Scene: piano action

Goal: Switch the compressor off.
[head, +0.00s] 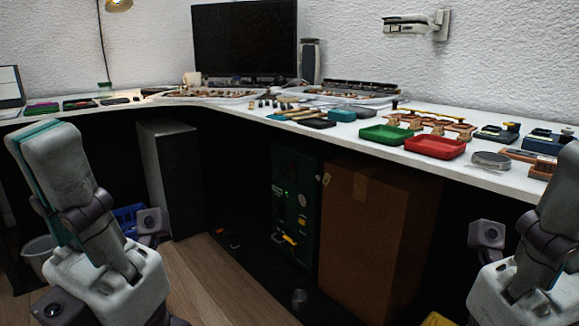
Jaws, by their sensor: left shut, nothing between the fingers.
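The compressor (295,212) appears to be the dark green cabinet under the bench, in the middle of the head view. Its front has a small lit green lamp (286,193), a round pale gauge (302,200) and a yellow handle (290,239) low down, lying slightly aslant. Small markings on the panel are too small to read.
A brown cardboard box (365,225) stands right beside the compressor. A grey cabinet (172,180) stands to its left under the bench. The white benchtop (350,135) above carries trays and tools. A small clear object (298,298) is on the floor. Wooden floor (215,280) is open in front.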

